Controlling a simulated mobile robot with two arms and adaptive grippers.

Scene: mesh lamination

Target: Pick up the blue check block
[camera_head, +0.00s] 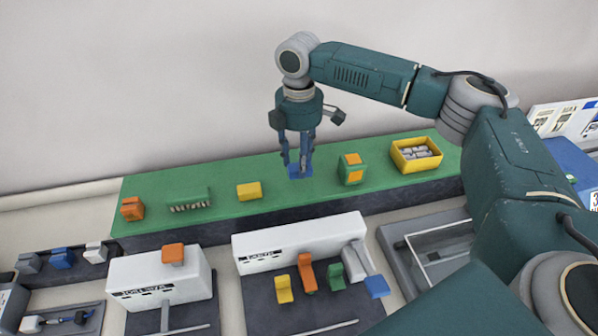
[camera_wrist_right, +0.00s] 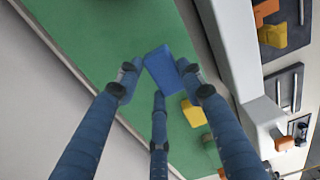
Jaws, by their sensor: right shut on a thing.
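The blue check block (camera_wrist_right: 165,72) sits between the fingertips of my right gripper in the right wrist view. In the head view the block (camera_head: 300,174) shows as a small blue patch below the fingers, at the green mat. My right gripper (camera_head: 300,168) points down over the mat and is shut on the block; it also shows in the right wrist view (camera_wrist_right: 160,82). The fingers hide part of the block, and I cannot tell whether it touches the mat. My left gripper is not in view.
On the green mat (camera_head: 225,208) stand a yellow block (camera_head: 249,190), a green-and-orange block (camera_head: 351,169), a yellow bin (camera_head: 416,155) with grey pieces, a green rack (camera_head: 189,200) and an orange block (camera_head: 132,208). White machines (camera_head: 300,243) line the front. The wall is behind.

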